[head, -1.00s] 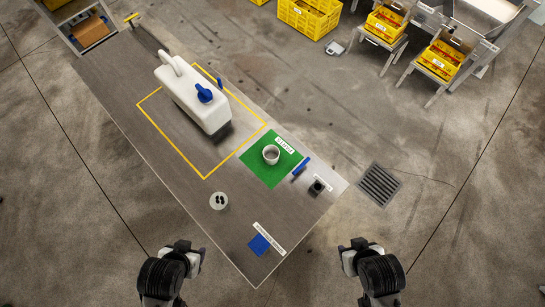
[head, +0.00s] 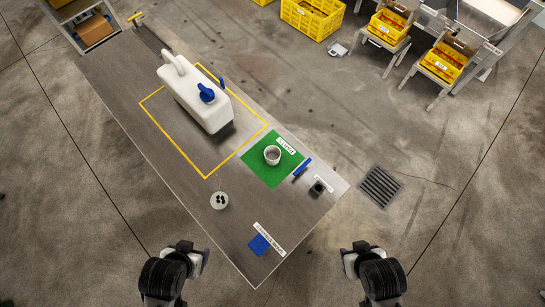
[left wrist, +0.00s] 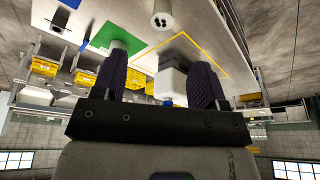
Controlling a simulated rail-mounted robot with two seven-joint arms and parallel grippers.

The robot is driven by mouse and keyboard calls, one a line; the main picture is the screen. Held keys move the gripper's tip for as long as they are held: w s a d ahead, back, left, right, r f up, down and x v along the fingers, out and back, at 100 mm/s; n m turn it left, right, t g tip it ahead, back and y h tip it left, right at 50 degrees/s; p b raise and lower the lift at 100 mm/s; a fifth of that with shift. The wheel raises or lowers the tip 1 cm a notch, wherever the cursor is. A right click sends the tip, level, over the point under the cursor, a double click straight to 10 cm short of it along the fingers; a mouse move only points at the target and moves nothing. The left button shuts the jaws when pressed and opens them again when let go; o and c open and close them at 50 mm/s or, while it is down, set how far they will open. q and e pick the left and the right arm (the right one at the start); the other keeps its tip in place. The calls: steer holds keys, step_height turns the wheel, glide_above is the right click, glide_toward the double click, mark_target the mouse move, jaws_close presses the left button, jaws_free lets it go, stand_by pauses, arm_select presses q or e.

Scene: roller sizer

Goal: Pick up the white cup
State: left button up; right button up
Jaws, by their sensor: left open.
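The white cup (head: 272,155) stands upright on the green mat (head: 257,170) near the right end of the table in the head view. In the left wrist view the cup (left wrist: 118,45) shows partly behind a finger, on the green mat (left wrist: 101,38). My left gripper (head: 205,257) is off the table's front edge, well apart from the cup. In the left wrist view its two dark fingers (left wrist: 160,84) are spread with nothing held between them. My right gripper (head: 345,255) is right of the table, apart from everything; its fingers are too unclear to judge.
A white jug (head: 192,95) with a blue cap stands inside a yellow outline. A round white piece with dark spots (head: 219,201), a blue square (head: 259,244), a blue-handled tool (head: 302,168) and a small dark object (head: 317,188) lie around the mat. Yellow crates (head: 312,17) stand beyond.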

arm_select(q)
steer(key=o, duration=0.6)
steer(key=shift+a, duration=0.15)
